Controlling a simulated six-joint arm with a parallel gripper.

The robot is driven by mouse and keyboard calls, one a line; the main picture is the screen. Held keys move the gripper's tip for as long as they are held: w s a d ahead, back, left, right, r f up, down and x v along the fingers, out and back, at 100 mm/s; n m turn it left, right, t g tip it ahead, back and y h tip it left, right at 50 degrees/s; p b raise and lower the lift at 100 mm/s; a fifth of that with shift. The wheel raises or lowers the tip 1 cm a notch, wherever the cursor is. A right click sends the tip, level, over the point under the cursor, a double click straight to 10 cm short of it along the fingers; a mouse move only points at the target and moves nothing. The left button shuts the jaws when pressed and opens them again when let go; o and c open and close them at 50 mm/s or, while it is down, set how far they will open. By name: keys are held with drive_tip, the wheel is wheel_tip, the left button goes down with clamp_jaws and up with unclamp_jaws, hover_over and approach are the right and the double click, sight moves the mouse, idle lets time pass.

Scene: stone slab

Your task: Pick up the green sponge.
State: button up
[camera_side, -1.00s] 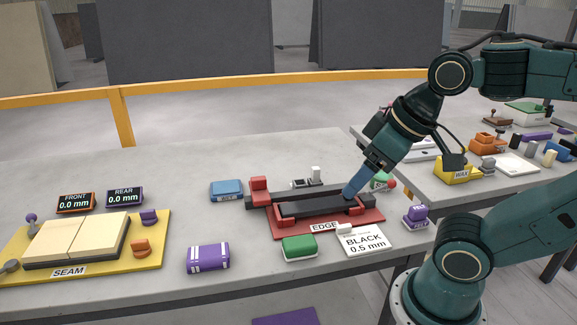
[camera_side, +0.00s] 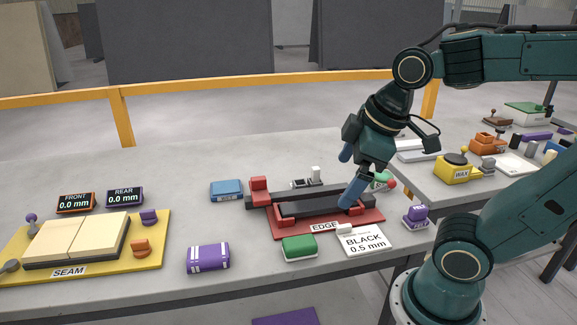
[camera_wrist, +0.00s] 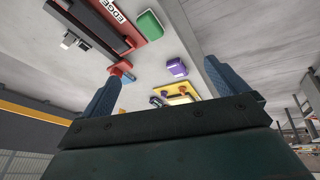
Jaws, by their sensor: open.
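The green sponge (camera_side: 299,247), with a pale lower layer, lies on the grey slab just in front of the red EDGE fixture (camera_side: 378,217). It also shows near the top of the wrist view (camera_wrist: 150,26). My gripper (camera_side: 345,180) is open and empty, its two blue fingers apart, above the right part of the EDGE fixture. It is behind and to the right of the sponge, touching nothing I can make out. In the wrist view the fingers of my gripper (camera_wrist: 162,74) stand wide apart with the sponge beyond them.
A white BLACK 0.5 mm card (camera_side: 363,241) lies right of the sponge. A purple striped block (camera_side: 208,258) lies to its left. A blue block (camera_side: 227,190) sits behind, and the yellow SEAM board (camera_side: 150,252) is far left. The slab's front edge is close to the sponge.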

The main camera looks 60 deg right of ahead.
drive_tip(key=w+d+f+n+g, duration=0.1)
drive_tip(key=w+f+n, duration=0.4)
drive_tip(key=n, duration=0.6)
drive_tip(key=w+d+f+n+g, duration=0.2)
drive_tip(key=w+f+n, duration=0.4)
drive_tip(key=n, duration=0.4)
drive_tip(key=shift+d+n+g, duration=0.15)
drive_tip(key=shift+n+g, duration=0.25)
drive_tip(key=shift+g, duration=0.4)
drive_tip(key=shift+f, duration=0.1)
hover_over(300, 241)
drive_tip(key=shift+d+f, duration=0.1)
drive_tip(key=shift+f, duration=4.1)
drive_tip(key=shift+f, duration=2.55)
drive_tip(key=shift+c, duration=0.2)
